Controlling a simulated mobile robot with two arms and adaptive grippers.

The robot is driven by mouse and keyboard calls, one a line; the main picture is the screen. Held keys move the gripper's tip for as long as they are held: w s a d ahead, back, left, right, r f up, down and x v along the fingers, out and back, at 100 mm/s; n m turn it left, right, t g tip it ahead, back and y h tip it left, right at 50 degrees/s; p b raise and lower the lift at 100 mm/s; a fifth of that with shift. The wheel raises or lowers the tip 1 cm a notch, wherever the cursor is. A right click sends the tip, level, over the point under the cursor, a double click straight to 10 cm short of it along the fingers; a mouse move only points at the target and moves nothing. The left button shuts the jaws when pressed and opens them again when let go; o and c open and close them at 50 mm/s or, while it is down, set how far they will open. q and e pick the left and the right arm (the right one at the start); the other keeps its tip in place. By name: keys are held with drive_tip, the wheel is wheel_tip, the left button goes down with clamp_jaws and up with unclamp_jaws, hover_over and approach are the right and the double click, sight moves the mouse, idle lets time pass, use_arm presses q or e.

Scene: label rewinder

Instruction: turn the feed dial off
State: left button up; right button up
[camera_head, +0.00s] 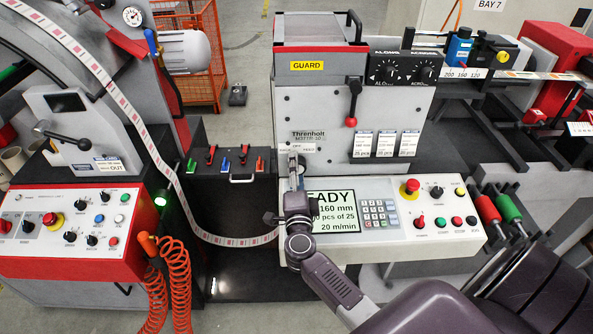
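My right gripper (296,165) reaches up from the lower right in front of the grey guard panel (310,105). Its fingertips are at a small white label (303,148) that seems to read OFF and another word. Any dial there is hidden behind the fingers, so I cannot read its setting or tell whether the fingers touch it. I see the gripper from behind and cannot make out its finger gap. No dial clearly marked as feed shows. My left gripper is not in view.
Below is a console with a READY screen (345,212), a keypad (377,213) and a red stop button (410,187). A red-handled lever (352,108) and two black dials (404,71) are above right. The label web (160,165) hangs left.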

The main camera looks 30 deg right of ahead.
drive_tip(key=v, duration=1.2)
